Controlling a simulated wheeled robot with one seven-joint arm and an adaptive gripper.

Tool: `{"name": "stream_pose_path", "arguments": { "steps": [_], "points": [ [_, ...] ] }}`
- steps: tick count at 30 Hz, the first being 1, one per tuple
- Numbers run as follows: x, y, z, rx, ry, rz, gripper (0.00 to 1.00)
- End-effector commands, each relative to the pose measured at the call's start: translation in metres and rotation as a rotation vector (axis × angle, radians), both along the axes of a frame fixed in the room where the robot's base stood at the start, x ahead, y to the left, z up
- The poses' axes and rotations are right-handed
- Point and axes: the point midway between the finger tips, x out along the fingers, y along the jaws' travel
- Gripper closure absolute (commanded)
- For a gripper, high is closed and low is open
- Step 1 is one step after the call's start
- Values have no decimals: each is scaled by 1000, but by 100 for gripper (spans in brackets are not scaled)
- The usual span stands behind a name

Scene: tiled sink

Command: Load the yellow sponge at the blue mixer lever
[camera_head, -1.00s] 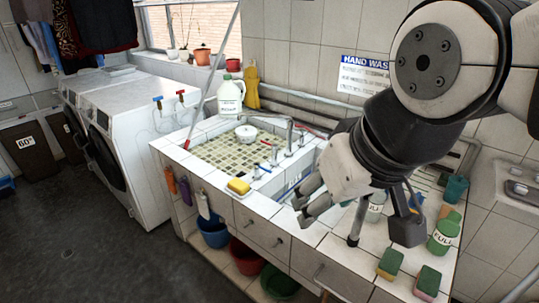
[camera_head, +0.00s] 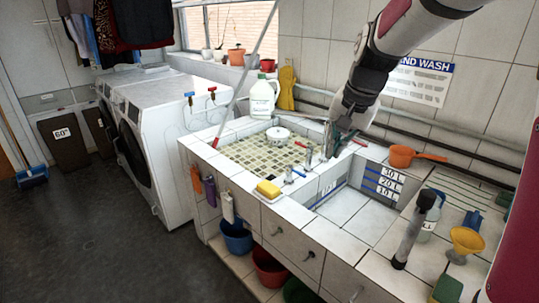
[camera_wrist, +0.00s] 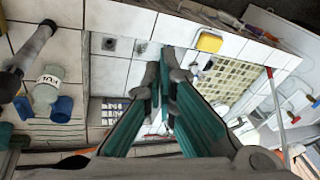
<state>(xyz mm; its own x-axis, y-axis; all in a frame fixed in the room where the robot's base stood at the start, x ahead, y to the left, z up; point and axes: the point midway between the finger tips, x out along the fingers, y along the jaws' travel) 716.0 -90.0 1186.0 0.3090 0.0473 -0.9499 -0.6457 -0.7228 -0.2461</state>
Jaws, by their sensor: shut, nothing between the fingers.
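The yellow sponge (camera_head: 268,189) lies on the white tiled ledge at the front corner of the mosaic basin. It also shows near the top of the wrist view (camera_wrist: 209,42). A small blue lever (camera_head: 298,173) sits on a tap on the divider, just behind and right of the sponge. A red lever (camera_head: 299,144) is farther back on the same divider. My gripper (camera_head: 331,150) is shut and empty above the back of the divider, apart from the sponge. In the wrist view its teal-sided fingers (camera_wrist: 159,72) come together over the divider area. The taps are partly hidden there.
The deep white basin (camera_head: 345,207) with blue level marks is right of the divider. A white lidded pot (camera_head: 278,135) stands in the mosaic basin. A bottle (camera_head: 263,98), an orange dipper (camera_head: 404,156) and a yellow funnel (camera_head: 466,241) stand around the counter.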

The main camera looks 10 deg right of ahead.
Motion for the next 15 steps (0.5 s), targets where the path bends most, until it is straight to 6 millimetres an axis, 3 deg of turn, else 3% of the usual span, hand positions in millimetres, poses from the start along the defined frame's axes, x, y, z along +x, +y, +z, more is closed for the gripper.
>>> {"name": "stream_pose_path", "arguments": {
  "steps": [1, 3, 9, 15],
  "points": [
    [24, -8, -20, -18, 17, -43, 100],
    [50, -20, -38, -42, 26, -103, 100],
    [120, -48, -86, -146, 32, -249, 100],
    [187, -63, -126, -291, -3, -346, 100]
  ]
}}
